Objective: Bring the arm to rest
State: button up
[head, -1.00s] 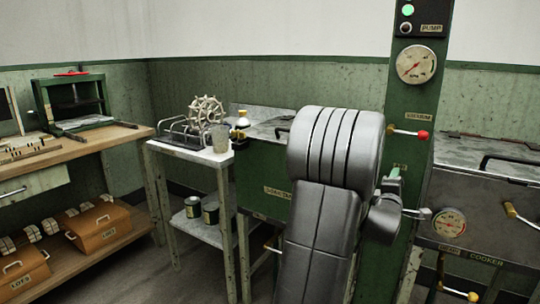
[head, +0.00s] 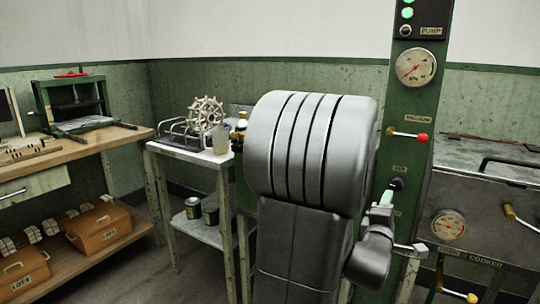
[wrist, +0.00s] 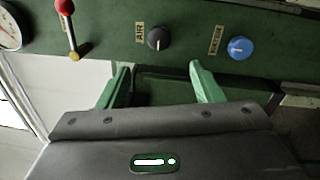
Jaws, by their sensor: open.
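My gripper (wrist: 160,82) is open and empty in the wrist view, its two green fingers apart. The fingers point toward the green panel, with the black AIR knob (wrist: 158,38) beyond the gap between them and the blue knob (wrist: 240,48) beyond the right finger. A gap to the panel seems to show, but its depth is hard to tell. In the head view my bulky grey arm fills the middle and hides most of the gripper; one green finger shows just below the AIR knob (head: 397,184).
A red-tipped VACUUM lever (head: 410,135) and a gauge (head: 415,66) sit on the green column (head: 412,100). The metal cooker (head: 480,195) stands at right. A small table (head: 185,152) with a spoked reel (head: 206,112) and glass jar (head: 220,139) stands left of my arm.

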aim_at(395, 186)
jog(key=x, duration=1.3)
jog(key=shift+d+b, duration=0.15)
jog(key=shift+b, duration=0.25)
jog(key=shift+s+r+m+p, duration=0.15)
jog(key=shift+m+p, duration=0.5)
jog(key=shift+m, duration=0.25)
jog(key=m+p, duration=0.1)
jog(key=m, duration=0.2)
jog(key=shift+m+g+h+p, duration=0.3)
jog(key=shift+p, duration=0.1)
jog(key=m+p, duration=0.2)
jog(key=m, duration=0.2)
jog(key=shift+a+p, duration=0.2)
jog(key=shift+p, duration=0.1)
jog(key=m+p, duration=0.4)
jog(key=m, duration=0.1)
jog(key=shift+r+m+g, duration=0.15)
jog(key=shift+m+g, duration=0.15)
jog(key=shift+m, duration=0.1)
jog(key=m+p, duration=0.2)
jog(key=p, duration=0.1)
jog(key=shift+m, duration=0.3)
jog(key=shift+m+p, duration=0.35)
jog(key=shift+m, duration=0.05)
jog(key=shift+f, duration=0.2)
